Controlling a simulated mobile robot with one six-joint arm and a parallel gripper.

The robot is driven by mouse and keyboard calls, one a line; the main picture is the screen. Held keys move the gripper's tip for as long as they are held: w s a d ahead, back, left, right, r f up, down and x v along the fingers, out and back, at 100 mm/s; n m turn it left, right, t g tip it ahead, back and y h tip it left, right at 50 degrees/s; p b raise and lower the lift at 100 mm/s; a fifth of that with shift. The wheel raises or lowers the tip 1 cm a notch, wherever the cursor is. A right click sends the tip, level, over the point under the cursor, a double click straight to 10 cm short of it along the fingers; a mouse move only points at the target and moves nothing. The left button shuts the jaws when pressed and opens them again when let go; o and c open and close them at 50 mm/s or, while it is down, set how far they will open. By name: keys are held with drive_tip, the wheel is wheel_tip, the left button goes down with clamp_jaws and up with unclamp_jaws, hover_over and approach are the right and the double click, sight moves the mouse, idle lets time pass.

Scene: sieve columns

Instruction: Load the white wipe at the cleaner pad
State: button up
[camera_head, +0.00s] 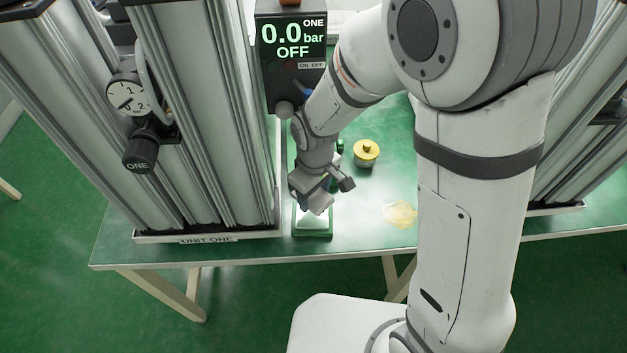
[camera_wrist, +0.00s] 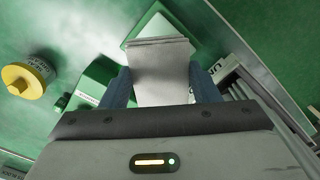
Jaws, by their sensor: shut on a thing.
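My gripper (camera_wrist: 163,88) is shut on the white wipe (camera_wrist: 160,62), a pale folded sheet held between its two blue fingers. In the head view my gripper (camera_head: 318,200) is over the near end of the bench, and the wipe there is mostly hidden or hard to make out. The cleaner pad (camera_head: 313,233) is a small green-edged block with a pale top, below my gripper. In the wrist view the pad (camera_wrist: 203,32) lies behind the wipe, which covers part of it. I cannot tell whether the wipe touches the pad.
A yellow-topped round part (camera_head: 367,150) stands on the green bench (camera_head: 355,215), right of my gripper. A pale yellow patch (camera_head: 400,214) lies nearer the front edge. A green box (camera_wrist: 93,88) is beside the fingers. The unit one column (camera_head: 185,120) stands left; the display (camera_head: 292,40) reads 0.0 bar, OFF.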

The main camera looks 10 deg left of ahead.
sight(314, 207)
drive_tip(key=shift+s+a+f+b, duration=0.1)
drive_tip(key=shift+s+f+b, duration=0.05)
drive_tip(key=shift+f+b, duration=2.4)
drive_tip(key=shift+f, duration=1)
drive_tip(key=shift+r+p, duration=2.5)
drive_tip(key=shift+r, duration=1.1)
drive_tip(key=shift+f, duration=0.1)
